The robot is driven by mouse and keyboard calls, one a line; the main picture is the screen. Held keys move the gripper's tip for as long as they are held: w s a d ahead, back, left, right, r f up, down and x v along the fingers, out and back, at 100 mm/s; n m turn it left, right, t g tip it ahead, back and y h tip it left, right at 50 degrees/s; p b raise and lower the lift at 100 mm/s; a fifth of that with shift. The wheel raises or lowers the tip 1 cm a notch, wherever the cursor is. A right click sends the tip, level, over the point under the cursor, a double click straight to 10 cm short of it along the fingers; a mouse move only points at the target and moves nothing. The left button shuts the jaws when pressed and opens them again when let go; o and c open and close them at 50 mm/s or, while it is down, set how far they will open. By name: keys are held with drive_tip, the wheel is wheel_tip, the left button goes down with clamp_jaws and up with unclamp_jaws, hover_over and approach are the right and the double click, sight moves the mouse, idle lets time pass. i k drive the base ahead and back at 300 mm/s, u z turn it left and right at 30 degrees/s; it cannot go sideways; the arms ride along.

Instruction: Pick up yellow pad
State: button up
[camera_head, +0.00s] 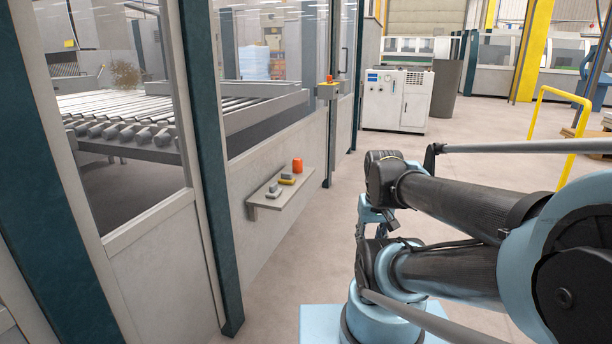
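A small yellow pad (287,181) lies on a narrow grey shelf (268,205) fixed to the side of the machine enclosure. A grey block seems to rest on or just behind the pad; at this size I cannot tell which. My arm reaches in from the right and ends to the right of the shelf, clear of it. The end of my arm folds down behind its own links, and I cannot make out my gripper or its fingers.
An orange-red cylinder (297,165) stands at the shelf's far end, and a grey object (274,191) lies nearer. A dark green post (212,160) stands left of the shelf. Open floor lies beyond, with a white cabinet (396,100) and yellow railing (541,110).

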sight(286, 178)
drive_tip(key=u, duration=0.15)
drive_tip(key=i, duration=0.95)
drive_tip(key=u, duration=0.35)
